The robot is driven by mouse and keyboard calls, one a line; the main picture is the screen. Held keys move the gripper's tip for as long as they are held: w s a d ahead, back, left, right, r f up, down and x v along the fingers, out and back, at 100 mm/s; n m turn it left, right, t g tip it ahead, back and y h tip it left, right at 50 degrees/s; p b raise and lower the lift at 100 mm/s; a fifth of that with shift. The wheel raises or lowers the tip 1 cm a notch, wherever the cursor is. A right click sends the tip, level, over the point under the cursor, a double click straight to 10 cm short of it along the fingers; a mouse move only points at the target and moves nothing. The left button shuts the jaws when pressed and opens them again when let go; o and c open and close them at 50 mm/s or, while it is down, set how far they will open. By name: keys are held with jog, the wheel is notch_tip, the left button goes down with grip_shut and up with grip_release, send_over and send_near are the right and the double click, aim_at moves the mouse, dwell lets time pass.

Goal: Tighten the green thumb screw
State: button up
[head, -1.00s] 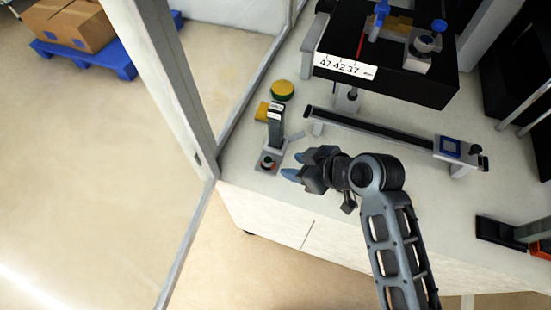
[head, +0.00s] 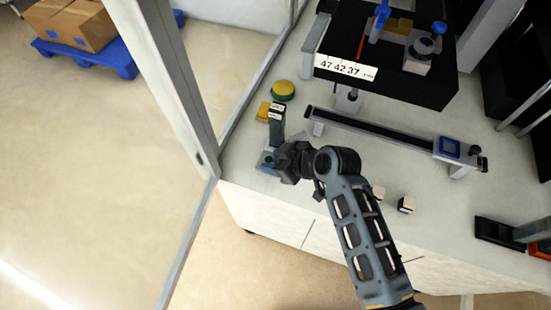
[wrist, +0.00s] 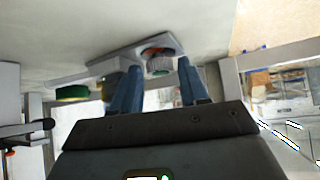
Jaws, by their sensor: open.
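The green thumb screw (head: 268,159) sits low on a small grey fixture at the left end of the bench. In the wrist view a ribbed round knob with a greenish edge (wrist: 160,65), apparently this screw, shows between my two blue fingers. A red and dark part lies just beyond it on the grey base plate (wrist: 125,52). My gripper (head: 275,159) is open at the fixture, and its fingers (wrist: 156,88) stand on either side of the knob in the picture. I cannot tell whether they touch it. My gripper partly hides the fixture in the head view.
The fixture's dark upright (head: 277,122) rises close behind my gripper. A yellow and green button (head: 283,90) stands further back. A long dark rail (head: 380,130) and a black feeder box (head: 400,85) lie to the right. A glass enclosure's post (head: 175,90) is at the left.

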jog(key=c, duration=0.8)
jog(key=shift+o, duration=0.2)
